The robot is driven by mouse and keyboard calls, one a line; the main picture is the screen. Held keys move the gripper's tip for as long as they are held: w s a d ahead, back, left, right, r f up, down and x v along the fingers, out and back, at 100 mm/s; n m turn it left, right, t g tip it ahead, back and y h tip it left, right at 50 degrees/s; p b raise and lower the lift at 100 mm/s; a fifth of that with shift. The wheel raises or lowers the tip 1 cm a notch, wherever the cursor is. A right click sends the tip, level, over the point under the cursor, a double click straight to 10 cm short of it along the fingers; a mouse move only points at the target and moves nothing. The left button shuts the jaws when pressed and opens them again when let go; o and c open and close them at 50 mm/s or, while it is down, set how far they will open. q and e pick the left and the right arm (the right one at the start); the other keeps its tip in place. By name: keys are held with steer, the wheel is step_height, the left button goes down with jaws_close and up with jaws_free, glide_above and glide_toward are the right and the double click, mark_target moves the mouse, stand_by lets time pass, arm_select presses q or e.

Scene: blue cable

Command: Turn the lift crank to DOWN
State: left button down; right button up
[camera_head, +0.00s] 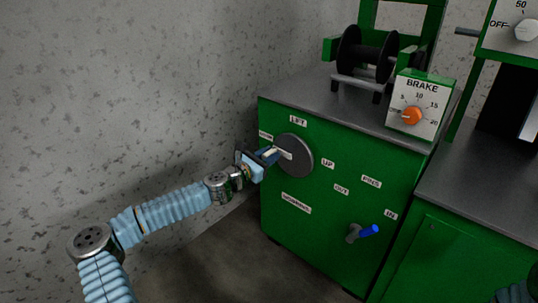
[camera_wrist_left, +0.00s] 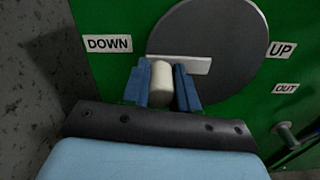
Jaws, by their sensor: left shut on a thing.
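The lift crank is a dark grey disc (camera_head: 296,157) on the front of a green cabinet, with a LIFT label above it. It also shows in the left wrist view (camera_wrist_left: 225,35). A white bar (camera_wrist_left: 192,64) lies across the disc, and a pale handle (camera_wrist_left: 161,84) stands out near its left end, on the DOWN side. The DOWN label (camera_wrist_left: 108,44) is left of the disc and the UP label (camera_head: 327,163) is right of it. My left gripper (camera_wrist_left: 161,88) is shut on the handle, with one blue finger on each side.
A blue-handled PINS lever (camera_head: 367,231) sits lower right on the cabinet, between OUT and IN. A BRAKE box (camera_head: 416,105) with an orange knob and a black spool (camera_head: 366,55) stand on top. A grey wall is at left.

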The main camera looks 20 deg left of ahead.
arm_select(q)
steer(key=shift+f, duration=0.15)
stand_by(0.3)
steer(key=c, duration=0.9)
jaws_free()
steer(key=shift+o, duration=0.2)
steer(key=v, duration=1.3)
steer(key=shift+s+a, duration=0.2)
steer(key=shift+s, duration=0.15)
steer(key=shift+d, duration=0.1)
